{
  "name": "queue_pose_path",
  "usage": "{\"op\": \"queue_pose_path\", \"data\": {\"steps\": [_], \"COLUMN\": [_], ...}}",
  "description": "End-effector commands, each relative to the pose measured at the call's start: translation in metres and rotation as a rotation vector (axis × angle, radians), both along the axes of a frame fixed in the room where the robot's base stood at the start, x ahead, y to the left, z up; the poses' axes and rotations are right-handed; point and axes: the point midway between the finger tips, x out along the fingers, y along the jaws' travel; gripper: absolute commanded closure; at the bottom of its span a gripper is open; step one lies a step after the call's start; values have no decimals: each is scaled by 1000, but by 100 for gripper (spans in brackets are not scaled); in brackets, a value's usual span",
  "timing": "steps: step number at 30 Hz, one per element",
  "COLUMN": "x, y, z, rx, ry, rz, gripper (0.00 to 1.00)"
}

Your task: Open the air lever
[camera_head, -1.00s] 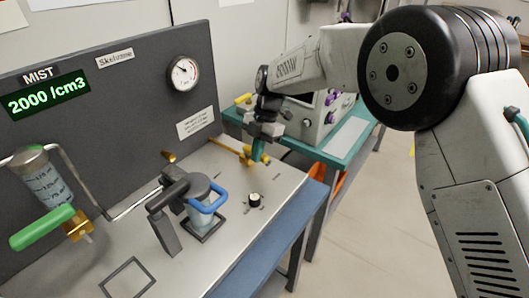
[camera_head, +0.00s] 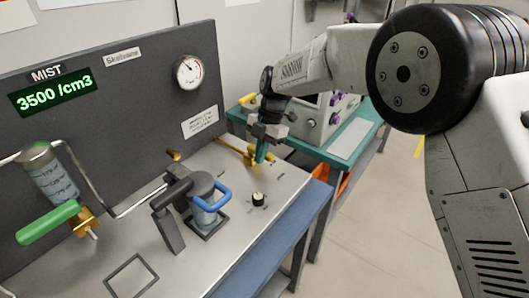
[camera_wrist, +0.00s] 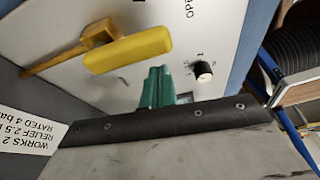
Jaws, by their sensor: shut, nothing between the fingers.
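The air lever is a yellow handle (camera_wrist: 130,52) on a brass valve and pipe, in the upper left of the wrist view. In the head view the brass and yellow valve (camera_head: 247,153) sits at the far right end of the metal bench top, partly behind my gripper. My gripper (camera_wrist: 157,72) has teal fingers, shut together with nothing between them. In the head view my gripper (camera_head: 262,154) points down right beside the valve. In the wrist view the fingers lie beside the handle with a small gap in the picture; contact cannot be told.
A black knob (camera_wrist: 203,70) stands right of the fingers in the wrist view. A dark panel (camera_head: 130,110) with a gauge (camera_head: 188,72) stands behind.

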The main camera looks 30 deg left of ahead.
Motion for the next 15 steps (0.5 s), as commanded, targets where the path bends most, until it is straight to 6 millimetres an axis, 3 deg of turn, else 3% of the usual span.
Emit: {"op": "queue_pose_path", "data": {"steps": [3, 9, 15], "x": [-21, 3, 17], "y": [8, -1, -7], "z": [1, 48, 80], "rx": [-1, 3, 1], "ry": [1, -3, 0], "rz": [6, -4, -9], "gripper": [100, 100, 100]}}
